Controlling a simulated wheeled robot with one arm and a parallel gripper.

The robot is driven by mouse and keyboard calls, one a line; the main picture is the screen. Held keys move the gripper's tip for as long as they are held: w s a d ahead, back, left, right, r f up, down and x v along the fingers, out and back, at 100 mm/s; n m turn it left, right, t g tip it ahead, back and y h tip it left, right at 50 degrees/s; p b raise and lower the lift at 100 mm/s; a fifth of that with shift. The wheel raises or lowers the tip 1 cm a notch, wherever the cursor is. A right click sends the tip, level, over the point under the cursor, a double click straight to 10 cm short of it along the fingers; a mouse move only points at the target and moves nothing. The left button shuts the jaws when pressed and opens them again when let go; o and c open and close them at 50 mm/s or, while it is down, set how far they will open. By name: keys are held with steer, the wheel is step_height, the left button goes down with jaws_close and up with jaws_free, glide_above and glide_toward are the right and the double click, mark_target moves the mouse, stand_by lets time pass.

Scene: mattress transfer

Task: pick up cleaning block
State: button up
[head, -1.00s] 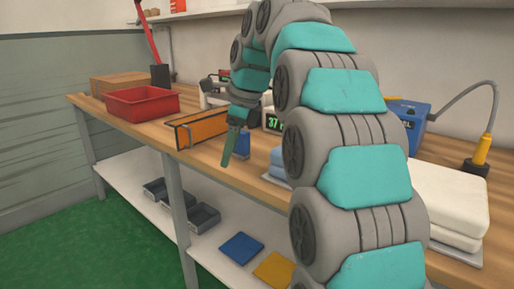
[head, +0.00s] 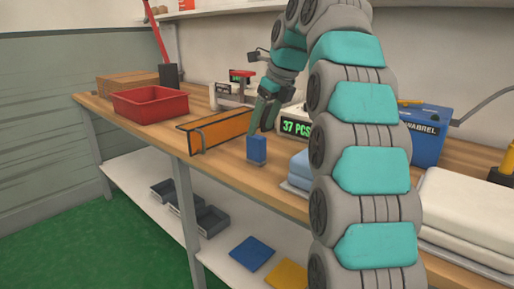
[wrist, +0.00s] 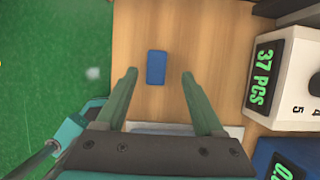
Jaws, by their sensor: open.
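The cleaning block, which I take to be the small blue block (head: 256,150), stands upright on the wooden bench near its front edge. In the wrist view the blue block (wrist: 156,67) lies ahead of my fingertips, between their lines and apart from both. My gripper (wrist: 159,75) is open and empty, with its two green fingers spread wide. In the head view my gripper (head: 265,115) is above and just behind the block, and it points down.
An orange framed panel (head: 222,130) stands left of the block, with a red bin (head: 150,104) farther left. A counter reading 37 PCS (head: 296,127) is behind it to the right. Folded blue cloth (head: 300,166) lies to the right. The bench's front edge is close.

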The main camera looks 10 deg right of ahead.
mark_target(253, 146)
steer(key=shift+a+f, duration=0.25)
steer(key=shift+f+b, duration=0.15)
steer(key=shift+b, duration=0.15)
steer(key=shift+b+x, duration=0.45)
steer(key=shift+x, duration=0.6)
steer(key=b+x, duration=0.2)
steer(key=x, duration=0.1)
steer(key=shift+s+f, duration=0.1)
steer(key=shift+x, duration=0.85)
steer(key=shift+c, duration=0.2)
jaws_close()
